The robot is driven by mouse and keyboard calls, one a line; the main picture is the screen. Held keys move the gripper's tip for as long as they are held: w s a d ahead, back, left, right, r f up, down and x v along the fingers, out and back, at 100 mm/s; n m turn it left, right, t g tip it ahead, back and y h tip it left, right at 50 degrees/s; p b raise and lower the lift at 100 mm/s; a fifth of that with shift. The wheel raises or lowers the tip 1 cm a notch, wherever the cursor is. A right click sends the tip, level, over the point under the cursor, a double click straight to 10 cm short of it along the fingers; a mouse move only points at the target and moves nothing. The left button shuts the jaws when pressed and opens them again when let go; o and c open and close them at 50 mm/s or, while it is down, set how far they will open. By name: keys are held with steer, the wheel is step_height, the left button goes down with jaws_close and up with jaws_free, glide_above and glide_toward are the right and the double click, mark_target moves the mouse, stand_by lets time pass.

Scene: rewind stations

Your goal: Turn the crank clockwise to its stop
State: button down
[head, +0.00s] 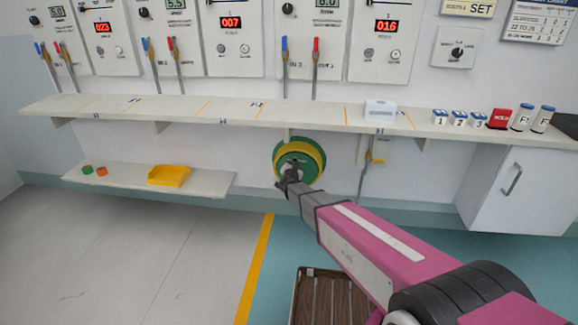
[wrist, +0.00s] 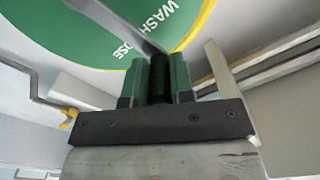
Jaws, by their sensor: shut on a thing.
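The hose reel (head: 315,153) is a round green disc with a yellow ring, on the wall below the long shelf. It fills the top of the wrist view (wrist: 60,32), with white lettering "WASH" and part of a second word. A grey crank arm (wrist: 127,25) crosses its face and ends at an upright black handle (wrist: 160,75). My gripper (wrist: 157,90) has its green-padded fingers closed on both sides of this handle. In the head view my gripper (head: 288,178) is at the lower left of the disc and hides part of it and most of the crank.
The long shelf (head: 230,107) runs above the reel. A lower shelf (head: 125,181) at left bears a yellow tray (head: 169,176). A bent rod with a yellow part (head: 375,157) hangs right of the reel. A white cabinet (head: 525,190) stands farther right. A brown slatted crate (head: 325,297) lies below my arm.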

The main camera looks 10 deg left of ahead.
steer(key=shift+d+f+m, duration=0.2)
steer(key=shift+d+m, duration=0.7)
steer(key=shift+m, duration=0.3)
steer(key=shift+d+f+m, duration=0.15)
steer(key=shift+d+m, duration=0.7)
steer(key=shift+m, duration=0.35)
steer(key=shift+d+f+m, duration=0.2)
steer(key=shift+d+m, duration=0.7)
steer(key=shift+m, duration=0.3)
steer(key=c, duration=1)
jaws_free()
steer(key=s, duration=1.1)
